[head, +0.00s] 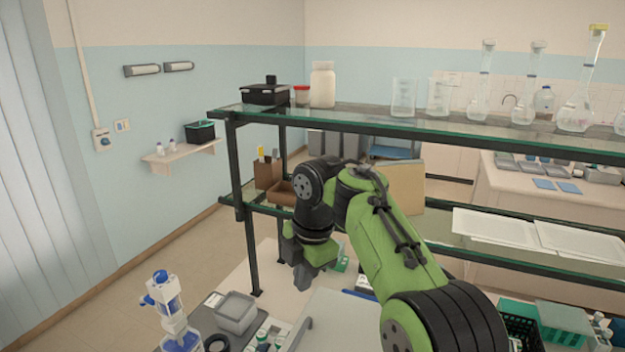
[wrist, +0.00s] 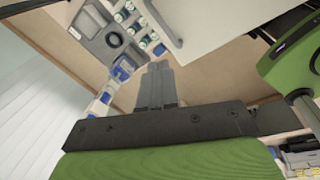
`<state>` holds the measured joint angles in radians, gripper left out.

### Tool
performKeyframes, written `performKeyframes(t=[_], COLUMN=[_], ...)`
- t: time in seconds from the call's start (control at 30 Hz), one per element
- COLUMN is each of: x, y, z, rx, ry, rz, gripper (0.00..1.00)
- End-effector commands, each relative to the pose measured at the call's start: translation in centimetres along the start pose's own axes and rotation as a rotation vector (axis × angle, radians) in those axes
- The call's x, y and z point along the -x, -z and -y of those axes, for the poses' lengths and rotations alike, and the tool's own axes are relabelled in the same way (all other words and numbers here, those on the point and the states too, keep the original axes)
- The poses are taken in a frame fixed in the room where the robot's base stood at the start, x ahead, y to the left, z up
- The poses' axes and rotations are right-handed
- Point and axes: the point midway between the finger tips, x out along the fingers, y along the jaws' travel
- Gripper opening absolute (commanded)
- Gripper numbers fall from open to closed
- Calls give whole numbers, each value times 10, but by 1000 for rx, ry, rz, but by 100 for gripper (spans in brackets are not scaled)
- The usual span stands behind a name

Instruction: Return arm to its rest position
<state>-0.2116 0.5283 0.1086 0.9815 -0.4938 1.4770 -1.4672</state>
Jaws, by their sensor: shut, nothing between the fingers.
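My green and black arm rises from the lower right of the head view and bends down at the wrist. My gripper (head: 304,276) hangs above the bench, pointing down, in front of the shelf. In the wrist view my gripper (wrist: 156,68) has its grey fingers together, with nothing held. Beyond the fingertips, well below, the bench with small bottles and a tray shows.
A blue and white dispenser (head: 170,308) stands left of my gripper, next to a grey container (head: 236,312). The shelf (head: 400,127) behind my arm carries glass flasks. Its black post (head: 243,200) is close to my wrist. Several small bottles stand below.

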Motion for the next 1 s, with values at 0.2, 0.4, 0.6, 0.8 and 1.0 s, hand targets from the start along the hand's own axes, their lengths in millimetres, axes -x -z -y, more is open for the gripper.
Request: performKeyframes(t=[0.2, 0.4, 0.6, 0.8, 1.0], x=[27, 21, -20, -54, -55], y=[7, 17, 29, 35, 36], z=[87, 182, 281, 333, 337], rx=[-657, -1270, -1853, -2169, -2199], ry=[-108, -237, -395, -495, -501], rz=[26, 26, -8, -46, -50], gripper=[0, 0, 0, 0, 0])
